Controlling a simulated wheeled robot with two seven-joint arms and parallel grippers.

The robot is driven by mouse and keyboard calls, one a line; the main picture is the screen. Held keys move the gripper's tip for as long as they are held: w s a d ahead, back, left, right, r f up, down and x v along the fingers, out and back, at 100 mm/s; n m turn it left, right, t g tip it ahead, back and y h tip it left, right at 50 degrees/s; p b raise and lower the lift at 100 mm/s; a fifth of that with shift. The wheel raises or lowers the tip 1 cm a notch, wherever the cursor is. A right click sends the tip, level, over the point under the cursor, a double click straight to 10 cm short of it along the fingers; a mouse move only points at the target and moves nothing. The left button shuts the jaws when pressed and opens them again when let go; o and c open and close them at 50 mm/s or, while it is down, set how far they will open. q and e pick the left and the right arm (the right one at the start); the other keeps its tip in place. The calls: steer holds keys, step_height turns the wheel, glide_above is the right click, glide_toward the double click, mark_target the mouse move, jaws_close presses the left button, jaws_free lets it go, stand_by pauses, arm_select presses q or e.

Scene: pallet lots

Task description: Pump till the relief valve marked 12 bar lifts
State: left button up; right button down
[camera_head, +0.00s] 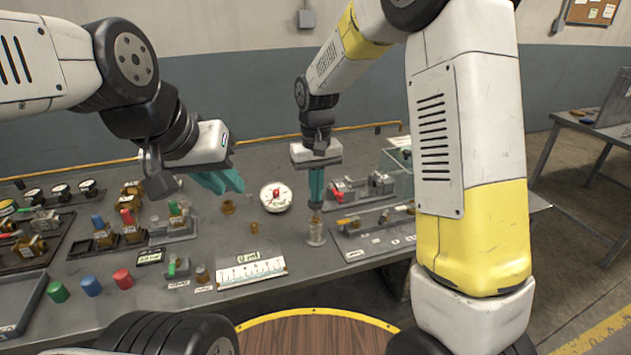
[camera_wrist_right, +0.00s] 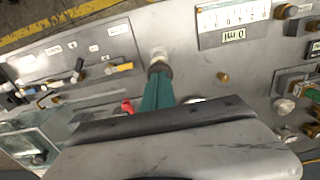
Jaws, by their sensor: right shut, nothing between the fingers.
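My right gripper (camera_head: 316,204) points straight down with its teal fingers shut and empty. Its tips are just above or touching a small clear-and-brass cylinder (camera_head: 316,235) on the bench; I cannot tell which. The cylinder also shows beyond the fingertips in the right wrist view (camera_wrist_right: 158,54). My left gripper (camera_head: 232,184) hangs over the left-middle of the bench; whether its fingers are apart is unclear. A red-handled fitting (camera_head: 340,192) sits on a tray right of my right gripper. Several brass valve-like fittings (camera_head: 130,218) stand at left. I cannot read a 12 bar mark on any.
Green, blue and red caps (camera_head: 91,286) stand front left. Small gauges (camera_head: 60,192) line the back left. A clear tank (camera_head: 397,172) stands at right, partly behind my right arm.

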steer(key=shift+s+f, duration=0.1)
steer(key=shift+f, duration=1.75)
steer(key=shift+r, duration=0.1)
step_height(320, 180, up, 14)
steer(key=shift+w+r, duration=0.15)
steer(key=shift+w, duration=0.05)
step_height(320, 180, up, 3)
steer(key=shift+w+r, duration=0.1)
steer(key=shift+r, duration=0.05)
